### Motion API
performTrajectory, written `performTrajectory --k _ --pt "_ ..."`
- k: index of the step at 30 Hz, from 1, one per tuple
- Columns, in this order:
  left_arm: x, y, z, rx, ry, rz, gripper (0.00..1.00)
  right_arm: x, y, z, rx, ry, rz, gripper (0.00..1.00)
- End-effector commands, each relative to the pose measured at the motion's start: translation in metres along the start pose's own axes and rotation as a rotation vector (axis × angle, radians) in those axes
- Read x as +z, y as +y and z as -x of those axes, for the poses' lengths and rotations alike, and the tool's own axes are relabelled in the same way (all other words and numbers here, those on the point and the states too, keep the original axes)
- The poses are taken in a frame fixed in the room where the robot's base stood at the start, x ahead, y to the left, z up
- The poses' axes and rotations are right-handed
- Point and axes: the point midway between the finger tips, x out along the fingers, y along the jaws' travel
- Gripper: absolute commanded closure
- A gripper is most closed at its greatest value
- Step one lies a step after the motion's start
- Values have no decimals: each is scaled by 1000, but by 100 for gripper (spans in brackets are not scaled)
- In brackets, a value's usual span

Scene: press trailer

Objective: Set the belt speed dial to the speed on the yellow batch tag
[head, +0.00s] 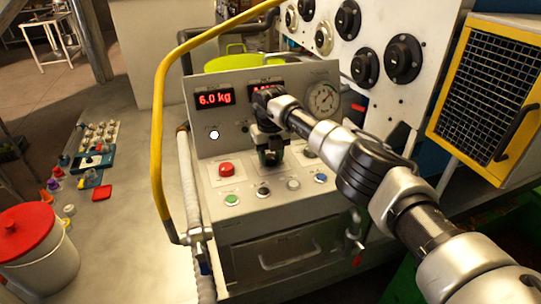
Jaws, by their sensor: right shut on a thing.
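A grey control console (208,160) stands in the middle of the head view. My right gripper (270,157) points down at the middle plate of its sloped panel, between a red push button (226,169) and a plate to the right. It is shut on a control there, which appears to be the belt speed dial; the jaws hide the dial and its scale. A red display (214,99) reads 6.0 kg. A second red display is mostly hidden behind my right wrist. I cannot make out a yellow batch tag. My left gripper is out of view.
A round gauge (324,98) sits right of my wrist. Several small buttons line the console front, with a drawer (285,252) below. A yellow rail (158,130) curves along the left. A white bucket with a red lid (25,232) stands lower left.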

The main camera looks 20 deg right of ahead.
Motion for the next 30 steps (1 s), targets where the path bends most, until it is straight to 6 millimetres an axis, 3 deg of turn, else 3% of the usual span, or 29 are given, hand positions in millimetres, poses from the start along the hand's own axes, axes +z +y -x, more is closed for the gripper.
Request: performTrajectory --k 5,6,11,22,30 --pt "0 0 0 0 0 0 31 1 0 3 0 -6 0 84" --pt "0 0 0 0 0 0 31 1 0 3 0 -6 0 57" --pt "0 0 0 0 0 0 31 1 0 2 0 -4 1 35" --pt "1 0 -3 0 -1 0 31 1 0 8 0 -4 2 35" --pt "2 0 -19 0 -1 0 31 1 0 58 0 -7 3 35"
